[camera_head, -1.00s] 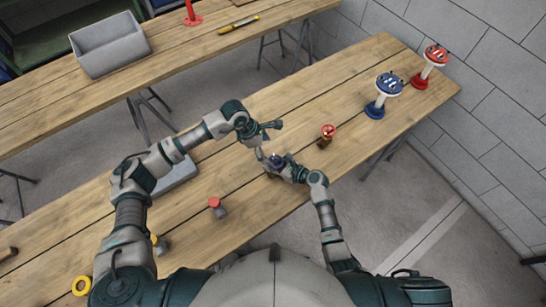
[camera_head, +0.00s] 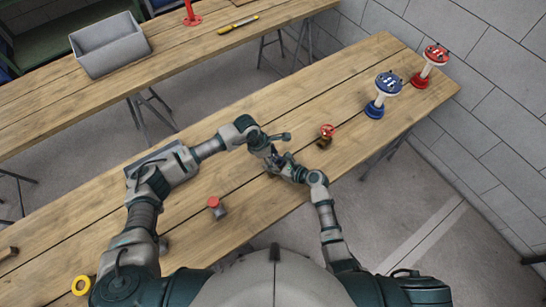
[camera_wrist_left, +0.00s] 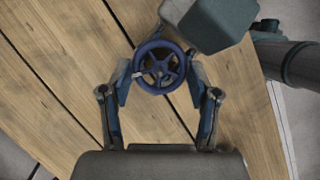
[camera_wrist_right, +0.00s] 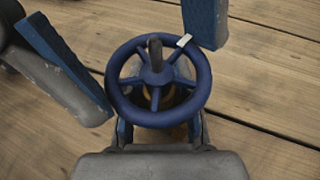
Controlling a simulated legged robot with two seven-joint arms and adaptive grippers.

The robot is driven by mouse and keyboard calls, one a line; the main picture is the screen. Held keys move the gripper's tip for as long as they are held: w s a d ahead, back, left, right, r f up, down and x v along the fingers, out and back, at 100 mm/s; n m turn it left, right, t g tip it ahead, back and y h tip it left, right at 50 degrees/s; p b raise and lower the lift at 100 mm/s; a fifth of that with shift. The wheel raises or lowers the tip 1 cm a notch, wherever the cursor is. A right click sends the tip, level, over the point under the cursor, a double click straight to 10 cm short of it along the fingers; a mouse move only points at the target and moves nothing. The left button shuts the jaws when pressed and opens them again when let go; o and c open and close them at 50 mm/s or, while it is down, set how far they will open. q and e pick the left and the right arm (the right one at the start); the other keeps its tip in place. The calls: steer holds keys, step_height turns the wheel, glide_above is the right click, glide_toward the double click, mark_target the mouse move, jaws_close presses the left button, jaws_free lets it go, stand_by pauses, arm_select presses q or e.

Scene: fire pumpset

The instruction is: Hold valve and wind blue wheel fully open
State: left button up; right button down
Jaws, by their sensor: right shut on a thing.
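The blue wheel (camera_wrist_right: 158,82) is a spoked handwheel with a central stem and a small white mark on its rim. It sits on a valve whose brass body (camera_wrist_right: 150,96) shows through the spokes. My right gripper (camera_head: 279,166) is shut on the valve below the wheel; its fingertips are mostly hidden by the rim. My left gripper (camera_head: 268,155) is open over the wheel. In the left wrist view, the wheel (camera_wrist_left: 160,67) lies between its two blue-padded fingers (camera_wrist_left: 159,82). The pads are close to opposite sides of the rim; I cannot tell if they touch.
A small red-wheeled valve (camera_head: 326,131) and a red-capped piece (camera_head: 215,204) stand on the wooden table (camera_head: 200,238). Blue (camera_head: 388,84) and red (camera_head: 434,55) valve stands are at the far right. A yellow ring (camera_head: 81,285) lies near left. A grey tray (camera_head: 150,165) is partly behind my left arm.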

arm_select(q)
steer(key=shift+n+t, duration=0.6)
steer(key=shift+n, duration=0.9)
steer(key=o, duration=1.2)
steer(key=shift+c, duration=0.2)
steer(key=shift+d, duration=0.1)
steer(key=shift+s, duration=0.1)
steer(key=v, duration=1.2)
steer(key=shift+d, duration=0.1)
